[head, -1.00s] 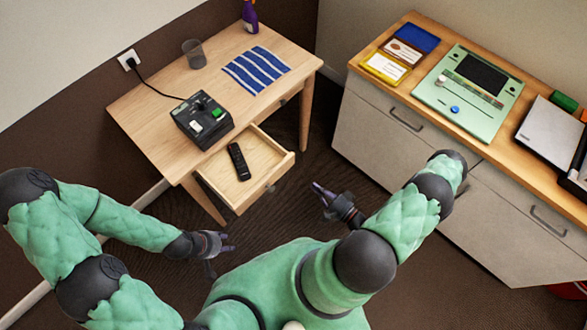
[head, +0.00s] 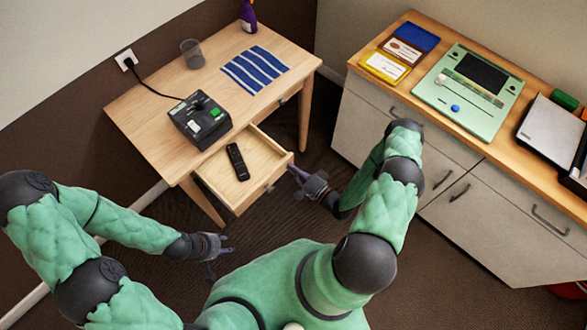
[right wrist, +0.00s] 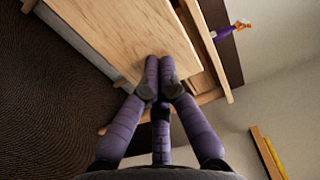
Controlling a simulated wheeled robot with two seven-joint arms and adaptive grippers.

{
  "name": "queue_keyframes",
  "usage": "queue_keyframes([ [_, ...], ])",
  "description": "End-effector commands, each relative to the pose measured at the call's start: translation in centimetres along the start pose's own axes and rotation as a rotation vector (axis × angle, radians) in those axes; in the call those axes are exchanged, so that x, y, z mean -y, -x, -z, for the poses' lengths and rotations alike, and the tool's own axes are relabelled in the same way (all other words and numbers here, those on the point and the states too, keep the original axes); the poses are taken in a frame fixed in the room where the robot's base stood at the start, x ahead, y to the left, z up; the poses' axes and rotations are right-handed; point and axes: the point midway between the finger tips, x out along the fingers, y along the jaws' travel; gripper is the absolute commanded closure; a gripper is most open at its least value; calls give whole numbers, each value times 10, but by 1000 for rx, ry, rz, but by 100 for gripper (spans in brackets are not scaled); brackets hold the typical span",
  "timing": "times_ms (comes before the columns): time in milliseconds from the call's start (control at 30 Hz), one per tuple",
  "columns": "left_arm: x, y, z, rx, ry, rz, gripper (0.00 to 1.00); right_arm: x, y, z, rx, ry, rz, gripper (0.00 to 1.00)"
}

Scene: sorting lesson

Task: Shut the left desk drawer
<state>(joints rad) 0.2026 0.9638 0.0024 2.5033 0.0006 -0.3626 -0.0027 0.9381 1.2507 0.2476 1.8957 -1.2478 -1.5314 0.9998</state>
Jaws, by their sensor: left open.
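The left desk drawer (head: 228,206) is pulled out from the front of the wooden desk (head: 150,110). A black remote (head: 238,162) lies inside it. A small dark handle (head: 270,188) shows on its front. My right gripper (head: 293,170) is just off the right end of the drawer front; whether it touches is unclear. In the right wrist view its fingers (right wrist: 159,65) are together with nothing seen between them, close against a pale wooden panel (right wrist: 115,35). My left gripper (head: 229,243) is open and empty, below and apart from the drawer.
On the desk are a black box with buttons (head: 200,120), a cup (head: 193,54), blue strips (head: 255,68) and a purple bottle (head: 248,16). A cabinet (head: 375,125) stands at right. Dark floor (head: 285,210) lies open before the drawer.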

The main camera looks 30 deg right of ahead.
Motion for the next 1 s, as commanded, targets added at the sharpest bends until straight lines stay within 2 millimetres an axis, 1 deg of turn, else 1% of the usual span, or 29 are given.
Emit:
queue_keyframes([
  [367, 0, 0, 0, 0, 0, 0, 57, 0, -2, 0, 0, 0, 0, 100],
  [467, 0, -2, 0, 0, 0, 0, 57, 0, -7, 0, 2, 1, 2, 100],
  [567, 1, -4, 0, 0, 0, 0, 57, 0, -18, 0, 3, 3, 3, 100],
  [667, 3, -7, 0, 0, 0, 0, 57, 0, -36, -1, 5, 3, 4, 100],
  [767, 4, -12, 0, 0, 0, 0, 57, 0, -59, -1, 6, 6, 5, 100],
  [1000, 10, -29, 1, 0, 0, 0, 57, -1, -125, -2, 6, 6, 7, 100],
])
